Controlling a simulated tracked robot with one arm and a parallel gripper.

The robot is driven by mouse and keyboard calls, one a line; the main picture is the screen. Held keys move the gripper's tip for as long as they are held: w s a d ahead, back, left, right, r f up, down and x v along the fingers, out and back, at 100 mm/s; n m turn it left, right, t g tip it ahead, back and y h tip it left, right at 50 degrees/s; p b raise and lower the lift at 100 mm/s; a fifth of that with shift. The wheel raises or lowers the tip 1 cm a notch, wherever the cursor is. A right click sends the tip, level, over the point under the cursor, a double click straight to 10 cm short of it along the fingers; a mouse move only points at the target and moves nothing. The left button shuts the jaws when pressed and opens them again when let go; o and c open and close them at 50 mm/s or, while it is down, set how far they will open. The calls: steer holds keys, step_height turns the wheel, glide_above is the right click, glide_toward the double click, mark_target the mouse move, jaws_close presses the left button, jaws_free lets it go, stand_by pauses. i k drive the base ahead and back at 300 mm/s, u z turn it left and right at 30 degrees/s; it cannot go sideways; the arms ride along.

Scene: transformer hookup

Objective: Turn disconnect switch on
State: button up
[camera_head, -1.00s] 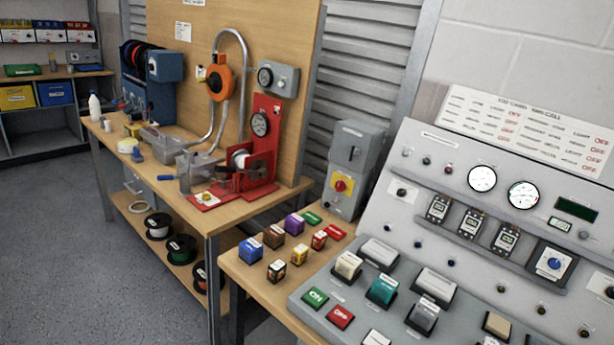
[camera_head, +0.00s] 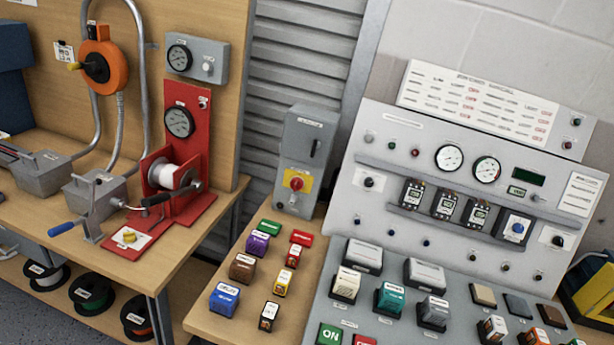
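A grey switch box (camera_head: 306,160) stands upright at the back of the wooden bench, between the red spool rig and the sloped control panel. The lettering is too small to read, so I cannot tell the switch's position. My gripper does not show in the view.
The sloped grey panel (camera_head: 345,222) with gauges and buttons fills the right. Several coloured blocks, including a blue one (camera_head: 224,299), sit in front of the box. The red spool rig (camera_head: 183,140) stands left. Corrugated shutter (camera_head: 300,60) is behind.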

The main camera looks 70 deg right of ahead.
mark_target(297, 183)
steer(key=z, duration=0.6)
steer(key=i, duration=1.05)
steer(key=z, duration=0.75)
